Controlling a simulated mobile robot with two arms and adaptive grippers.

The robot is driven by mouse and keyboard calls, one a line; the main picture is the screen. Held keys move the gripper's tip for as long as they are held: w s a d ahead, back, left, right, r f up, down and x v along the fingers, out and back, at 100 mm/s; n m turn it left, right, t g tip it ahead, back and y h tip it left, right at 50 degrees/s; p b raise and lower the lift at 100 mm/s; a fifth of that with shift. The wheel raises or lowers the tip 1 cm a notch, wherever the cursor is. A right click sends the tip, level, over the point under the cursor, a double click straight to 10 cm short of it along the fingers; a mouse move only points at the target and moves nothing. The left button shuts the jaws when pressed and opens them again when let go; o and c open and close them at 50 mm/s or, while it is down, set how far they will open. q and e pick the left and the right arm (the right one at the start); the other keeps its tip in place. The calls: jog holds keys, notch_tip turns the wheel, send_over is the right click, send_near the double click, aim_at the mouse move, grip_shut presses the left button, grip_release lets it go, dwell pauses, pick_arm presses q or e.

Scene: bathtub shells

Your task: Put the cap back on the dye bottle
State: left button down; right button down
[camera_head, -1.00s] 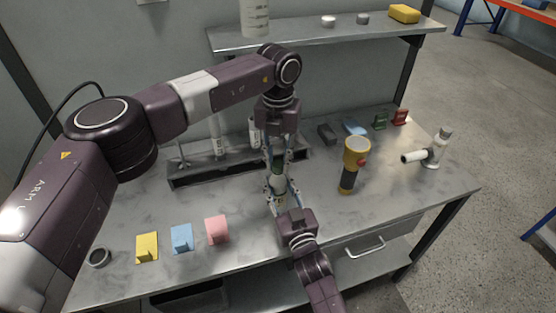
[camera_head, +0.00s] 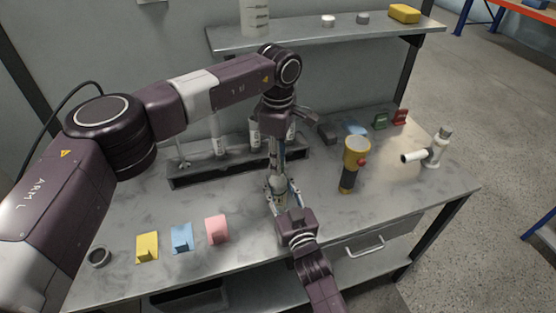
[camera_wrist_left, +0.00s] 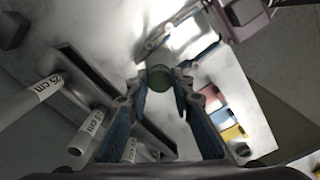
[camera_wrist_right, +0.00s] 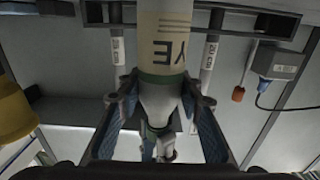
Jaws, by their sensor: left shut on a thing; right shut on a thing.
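The dye bottle (camera_wrist_right: 167,42) has a pale body with a label reading "YE" and a green band. Its grey-white shoulder (camera_head: 278,184) shows in the head view. My right gripper (camera_head: 282,190) is shut on the bottle from the front and holds it upright above the bench. My left gripper (camera_head: 276,168) points down directly over the bottle and is shut on the green cap (camera_wrist_left: 160,77). In the left wrist view the cap is a round disc between the fingertips. The fingers hide the join, so I cannot tell whether the cap touches the neck.
A rack (camera_head: 190,178) with several labelled tubes stands behind the grippers. A yellow and black flashlight (camera_head: 355,160) stands to the right, with a white pipe-like fitting (camera_head: 434,152) beyond it. The front-middle bench is clear.

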pick_arm(q)
jog(key=c, duration=1.6)
grip_release()
jog(key=shift+r, duration=0.15)
notch_tip(320, 180, up, 12)
pick_arm(e)
jog(key=c, duration=1.3)
grip_release()
jog(key=shift+o, duration=0.2)
jog(key=v, duration=1.2)
pick_arm(q)
jog(key=shift+f, duration=0.2)
